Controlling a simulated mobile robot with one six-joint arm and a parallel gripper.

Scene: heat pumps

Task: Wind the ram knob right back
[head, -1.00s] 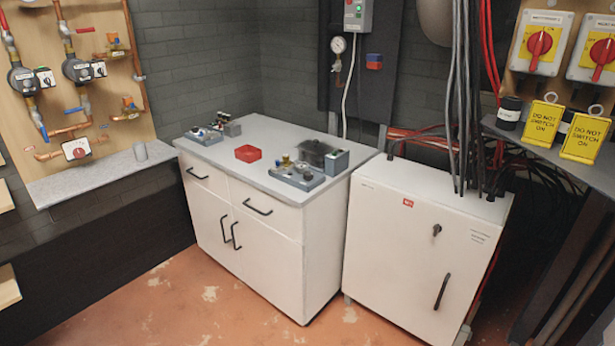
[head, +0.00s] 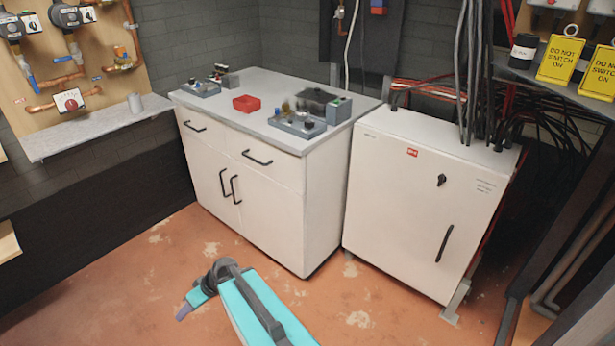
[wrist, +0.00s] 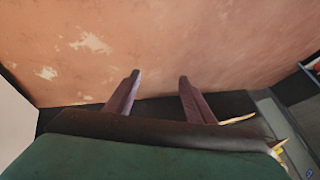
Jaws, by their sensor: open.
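Two small grey fixtures stand on the grey top of the white cabinet (head: 190,170). One fixture (head: 297,124) is near the front right of the top, with round knob-like parts and a brass-coloured part. The other (head: 202,89) is at the back left, with several small upright parts. Both are too small for me to tell which part is the ram knob. My gripper (wrist: 159,85) is open and empty in the wrist view, its two purple fingers apart over the floor. In the head view my arm is low at the bottom, in front of the cabinet and well away from the fixtures.
A red tray (head: 246,103) and a dark box (head: 314,101) are on the cabinet top. A white electrical cabinet (head: 425,190) stands to the right. Pipework on a board (head: 75,60) is at the left. The orange floor (head: 150,290) in front is clear.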

